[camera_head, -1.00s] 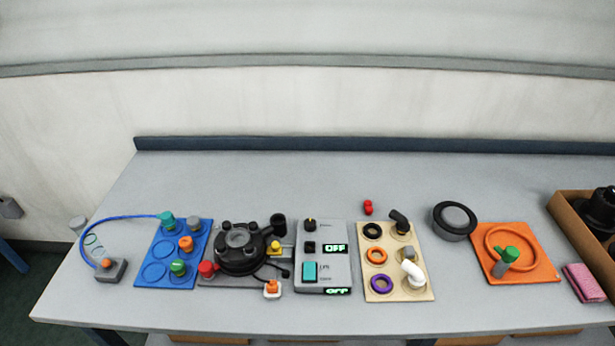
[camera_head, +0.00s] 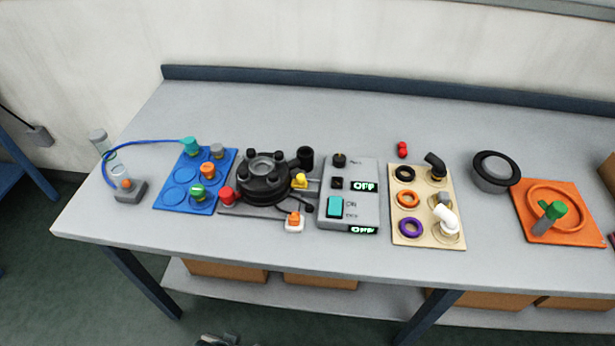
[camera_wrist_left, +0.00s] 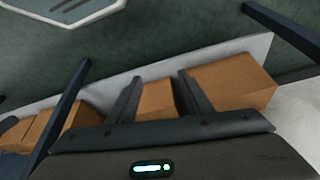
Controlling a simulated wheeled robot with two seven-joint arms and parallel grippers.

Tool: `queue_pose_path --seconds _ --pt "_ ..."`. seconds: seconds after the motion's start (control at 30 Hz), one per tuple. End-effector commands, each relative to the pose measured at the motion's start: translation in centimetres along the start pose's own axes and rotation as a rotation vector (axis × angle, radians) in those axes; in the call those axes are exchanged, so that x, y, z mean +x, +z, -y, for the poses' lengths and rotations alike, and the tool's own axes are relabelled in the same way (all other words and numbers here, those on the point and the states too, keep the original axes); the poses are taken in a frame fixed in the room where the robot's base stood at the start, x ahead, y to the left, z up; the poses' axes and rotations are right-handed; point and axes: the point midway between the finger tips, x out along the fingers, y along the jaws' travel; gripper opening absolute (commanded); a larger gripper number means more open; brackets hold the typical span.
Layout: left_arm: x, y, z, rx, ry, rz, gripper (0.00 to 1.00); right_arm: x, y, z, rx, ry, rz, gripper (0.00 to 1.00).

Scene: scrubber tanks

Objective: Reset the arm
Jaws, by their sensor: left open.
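My left gripper (camera_wrist_left: 160,80) shows in the left wrist view with its two fingers apart and nothing between them. Behind the fingers are cardboard boxes (camera_wrist_left: 232,82) on a low shelf and the green floor. A small grey piece at the bottom edge of the head view may be part of me; I cannot tell. Neither gripper is clearly seen in the head view, and my right gripper does not show. No gripper is seen at the objects on the table (camera_head: 290,108).
The table holds a blue tray (camera_head: 172,197), a black round housing (camera_head: 262,186), a grey control box (camera_head: 366,211) reading OFF, a beige board (camera_head: 424,212), a black-rimmed grey cup (camera_head: 495,174) and an orange mat (camera_head: 572,200). The table's back strip is clear.

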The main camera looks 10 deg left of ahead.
Motion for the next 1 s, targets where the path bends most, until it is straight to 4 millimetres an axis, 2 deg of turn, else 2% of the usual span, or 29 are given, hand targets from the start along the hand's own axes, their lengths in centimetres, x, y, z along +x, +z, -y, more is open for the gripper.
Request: queue_pose_path --seconds 0.03,0.1,0.3,0.43,0.5,0.63,1.0 --pt "4.3 1.6 -0.2 0.001 0.003 -0.001 0.46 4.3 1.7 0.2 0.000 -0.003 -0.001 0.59" --pt "8.2 3.1 -0.5 0.002 0.007 -0.014 0.46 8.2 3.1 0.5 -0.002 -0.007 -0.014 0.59" --pt "18.3 7.8 -1.5 0.006 0.019 -0.053 0.46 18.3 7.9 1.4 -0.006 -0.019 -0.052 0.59" --pt "23.2 10.8 -1.9 0.008 0.025 -0.075 0.46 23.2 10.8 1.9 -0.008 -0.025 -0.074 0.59" --pt "24.9 12.0 -2.1 0.009 0.027 -0.085 0.46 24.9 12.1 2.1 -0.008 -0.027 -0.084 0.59" --pt "26.8 13.5 -2.3 0.010 0.030 -0.097 0.46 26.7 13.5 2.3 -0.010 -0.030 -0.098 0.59" --pt "27.1 13.8 -2.4 0.011 0.031 -0.103 0.46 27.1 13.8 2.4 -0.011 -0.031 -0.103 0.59"
